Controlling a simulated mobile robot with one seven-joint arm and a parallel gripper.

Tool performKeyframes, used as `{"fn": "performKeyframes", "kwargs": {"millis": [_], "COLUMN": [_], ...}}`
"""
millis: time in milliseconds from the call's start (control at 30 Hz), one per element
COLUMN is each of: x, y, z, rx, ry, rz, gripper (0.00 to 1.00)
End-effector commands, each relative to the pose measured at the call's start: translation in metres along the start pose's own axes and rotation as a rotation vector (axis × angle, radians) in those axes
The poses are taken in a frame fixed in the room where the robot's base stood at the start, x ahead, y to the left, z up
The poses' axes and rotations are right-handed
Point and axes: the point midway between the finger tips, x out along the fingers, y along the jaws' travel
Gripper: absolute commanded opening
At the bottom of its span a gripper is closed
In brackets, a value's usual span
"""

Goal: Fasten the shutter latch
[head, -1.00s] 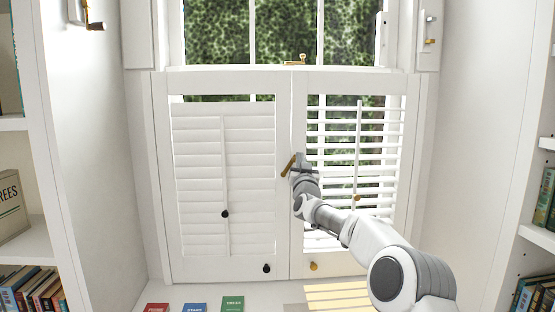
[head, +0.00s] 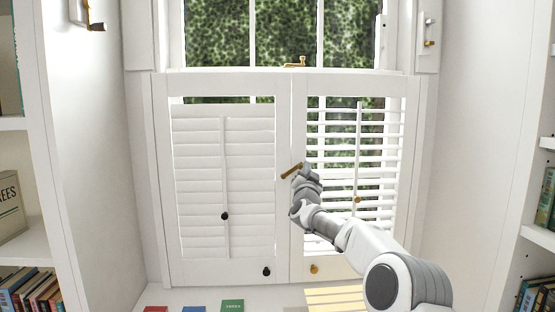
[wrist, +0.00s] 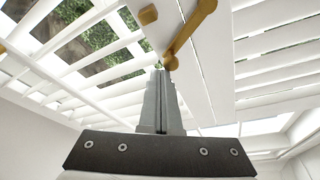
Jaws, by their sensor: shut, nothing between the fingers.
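The brass latch bar (head: 290,172) sits across the seam between the two shutter panels. Its lower-left end is on the left panel (head: 283,235). It slopes up to the right, its free end over the edge of the right panel (head: 345,267). My gripper (head: 303,168) is shut and empty at that free end. In the wrist view the closed fingertips (wrist: 160,69) are at the tip of the bar (wrist: 187,38), touching or very near. A small square brass piece (wrist: 148,14) on the right panel shows there, apart from the bar; I cannot make it out in the head view.
A brass window fastener (head: 295,63) is on the sash above. Dark knobs (head: 266,271) are on the left panel and a brass knob (head: 314,268) on the right. Books (head: 232,305) lie on the sill below. Bookshelves flank the window.

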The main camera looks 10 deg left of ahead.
Motion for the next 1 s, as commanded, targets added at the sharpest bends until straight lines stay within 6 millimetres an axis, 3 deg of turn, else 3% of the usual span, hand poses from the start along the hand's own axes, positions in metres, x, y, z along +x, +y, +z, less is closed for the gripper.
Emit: {"fn": "performKeyframes", "kwargs": {"millis": [800,1000], "x": [-0.005,-0.005], "y": [0.018,0.017], "z": [0.015,0.014], "rx": [0.263,0.262], "ry": [-0.003,-0.003], "rz": [0.092,0.091], "gripper": [0.00,0.00]}}
